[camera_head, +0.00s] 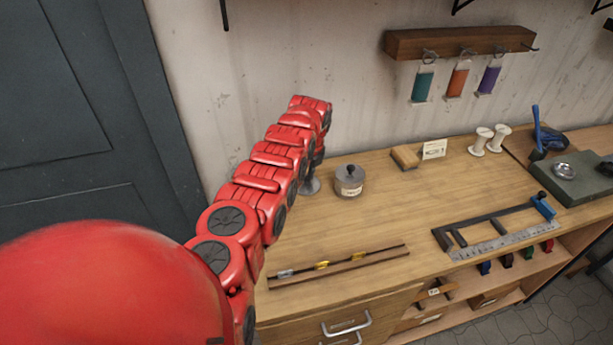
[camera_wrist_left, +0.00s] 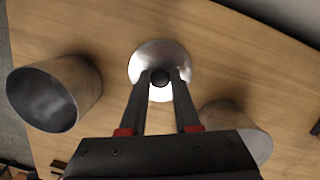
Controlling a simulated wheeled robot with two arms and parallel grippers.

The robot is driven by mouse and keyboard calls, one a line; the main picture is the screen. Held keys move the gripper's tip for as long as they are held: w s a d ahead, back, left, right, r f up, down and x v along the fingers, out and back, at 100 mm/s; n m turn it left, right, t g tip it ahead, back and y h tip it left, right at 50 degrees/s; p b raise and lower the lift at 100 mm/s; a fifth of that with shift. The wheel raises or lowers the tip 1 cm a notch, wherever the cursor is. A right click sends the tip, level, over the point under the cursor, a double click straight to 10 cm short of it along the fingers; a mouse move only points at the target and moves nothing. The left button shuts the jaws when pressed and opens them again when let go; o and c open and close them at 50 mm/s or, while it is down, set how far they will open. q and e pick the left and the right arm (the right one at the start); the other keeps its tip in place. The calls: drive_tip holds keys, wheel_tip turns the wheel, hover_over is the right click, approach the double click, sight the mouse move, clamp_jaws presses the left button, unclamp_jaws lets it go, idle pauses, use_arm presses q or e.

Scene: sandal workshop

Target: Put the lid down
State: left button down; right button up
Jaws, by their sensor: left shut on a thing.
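My left gripper (camera_head: 317,163) is at the far end of the red arm, near the back left of the bench in the head view. In the left wrist view its two fingers (camera_wrist_left: 160,78) are shut on the dark knob of a shiny round metal lid (camera_wrist_left: 147,56). The lid appears over bare wood; I cannot tell whether it touches the bench. In the head view a bit of shiny metal, apparently the lid (camera_head: 311,187), shows below the gripper, mostly hidden by the arm. My right gripper is not in view.
In the wrist view grey metal cylinders stand left (camera_wrist_left: 83,85) and right (camera_wrist_left: 252,140) of the fingers.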

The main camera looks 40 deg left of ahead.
sight(310, 187)
use_arm(q)
drive_tip(key=c, duration=0.6)
unclamp_jaws()
drive_tip(key=shift+f, duration=0.15)
drive_tip(key=shift+c, duration=0.2)
drive_tip(key=shift+r+p, duration=0.3)
wheel_tip(310, 187, up, 12)
drive_tip(key=d+b, duration=0.1)
drive_tip(key=b, duration=0.1)
drive_tip(key=shift+s+d+f, duration=0.15)
drive_tip(key=shift+s+d, duration=0.1)
drive_tip(key=shift+d, duration=0.1)
